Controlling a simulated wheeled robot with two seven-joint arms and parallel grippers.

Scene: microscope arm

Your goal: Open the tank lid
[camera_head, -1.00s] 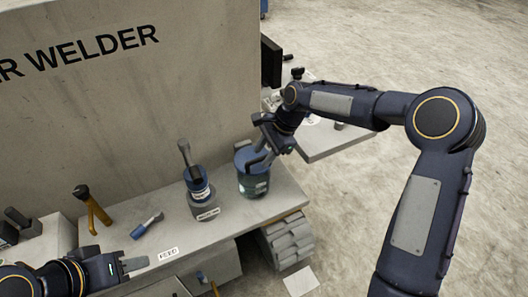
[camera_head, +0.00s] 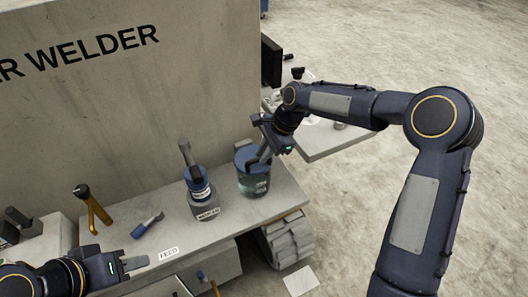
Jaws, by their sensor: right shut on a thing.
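The tank (camera_head: 254,186) is a dark, glassy cylinder with a blue lid (camera_head: 243,155) on top. It stands upright near the right end of the bench. My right gripper (camera_head: 257,161) reaches down at the tank's upper right rim and is shut on the tank lid; the exact contact is partly hidden by its fingers. The lid still sits at the top of the tank; I cannot tell whether it is raised. My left gripper (camera_head: 134,264) is at the lower left, open and empty, over the bench front near the FEED label.
A blue and grey container (camera_head: 200,188) with an upright handle stands left of the tank. A yellow-handled tool (camera_head: 93,208) and a small blue tool (camera_head: 147,225) are further left. The machine wall (camera_head: 130,110) rises behind. Stacked grey blocks (camera_head: 287,240) sit below the bench's right end.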

